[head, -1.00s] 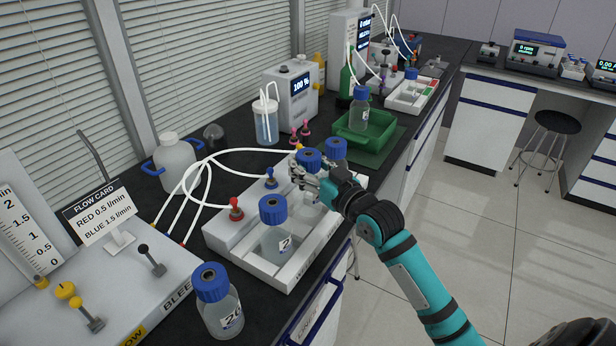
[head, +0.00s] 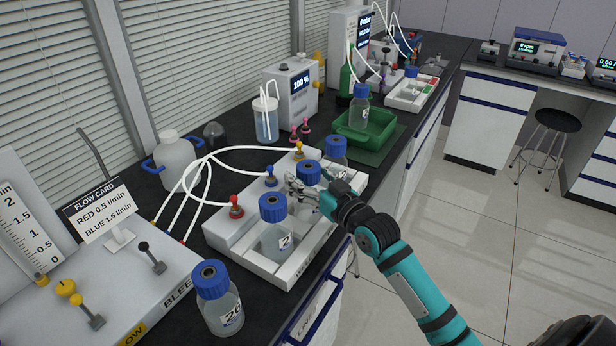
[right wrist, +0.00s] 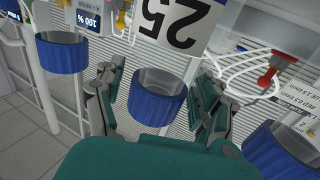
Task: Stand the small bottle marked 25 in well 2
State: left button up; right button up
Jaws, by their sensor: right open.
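The bottle marked 25 (right wrist: 175,22) has a blue cap and shows inverted in the right wrist view. In the head view its blue cap (head: 308,172) is in the middle of the white well block (head: 292,272), between two other capped bottles. My right gripper (head: 308,192) is at this bottle. In the right wrist view the gripper (right wrist: 157,100) is open, with one finger on each side of the bottle. The arm hides most of the bottle's body and its base, and the well number cannot be read. My left gripper is not in view.
A bottle (head: 276,238) stands in the near part of the block, and another (head: 336,152) at its far end. A bottle marked 26 (head: 218,308) stands on the bench in front. White tubes (head: 205,175) run on the left. A green tray (head: 352,138) is behind.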

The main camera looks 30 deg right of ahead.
jog(key=shift+r, duration=0.25)
jog(key=s+d+b, duration=0.1)
jog(key=s, duration=1.1)
jog(key=shift+d, duration=0.4)
jog(key=shift+f, duration=0.1)
